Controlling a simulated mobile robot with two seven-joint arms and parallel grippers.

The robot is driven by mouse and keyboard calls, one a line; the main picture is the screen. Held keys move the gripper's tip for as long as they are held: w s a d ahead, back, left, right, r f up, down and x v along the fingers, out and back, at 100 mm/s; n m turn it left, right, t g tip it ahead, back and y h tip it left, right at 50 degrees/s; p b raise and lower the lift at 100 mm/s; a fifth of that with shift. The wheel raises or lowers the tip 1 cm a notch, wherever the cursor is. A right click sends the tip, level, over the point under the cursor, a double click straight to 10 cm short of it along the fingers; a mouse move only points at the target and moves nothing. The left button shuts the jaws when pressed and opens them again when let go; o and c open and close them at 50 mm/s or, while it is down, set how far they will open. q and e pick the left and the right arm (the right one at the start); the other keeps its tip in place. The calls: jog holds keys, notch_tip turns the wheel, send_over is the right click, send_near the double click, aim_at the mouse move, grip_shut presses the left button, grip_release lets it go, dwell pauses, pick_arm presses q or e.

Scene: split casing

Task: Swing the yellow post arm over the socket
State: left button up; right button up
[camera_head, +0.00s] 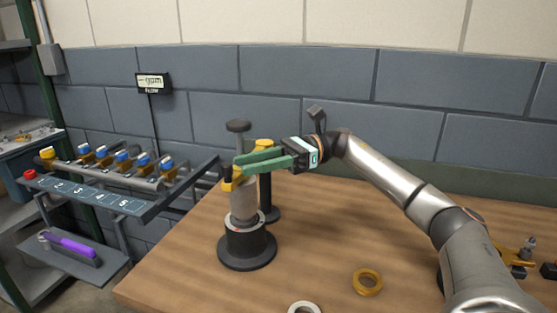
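A dark upright post (267,197) with a yellow cap (264,146) stands on the wooden table. A yellow piece (231,181), seemingly the free end of the post arm, shows at the left above a grey cylinder. The grey cylinder (243,203) stands upright in a round black base (247,249), perhaps the socket. My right gripper (240,165) reaches in from the right, its green fingers across the post and their tips at the yellow piece. The fingers hide most of the arm, and whether they grip it is unclear. My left gripper is out of view.
A dark knob (238,127) rises behind the fingers. A yellow ring (367,282) and a pale ring (304,307) lie on the table (190,265). A numbered rack (110,195) with blue and yellow valves stands at left.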

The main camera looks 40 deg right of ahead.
jog(key=v, duration=0.7)
jog(key=shift+d, duration=0.4)
jog(key=shift+s, duration=0.1)
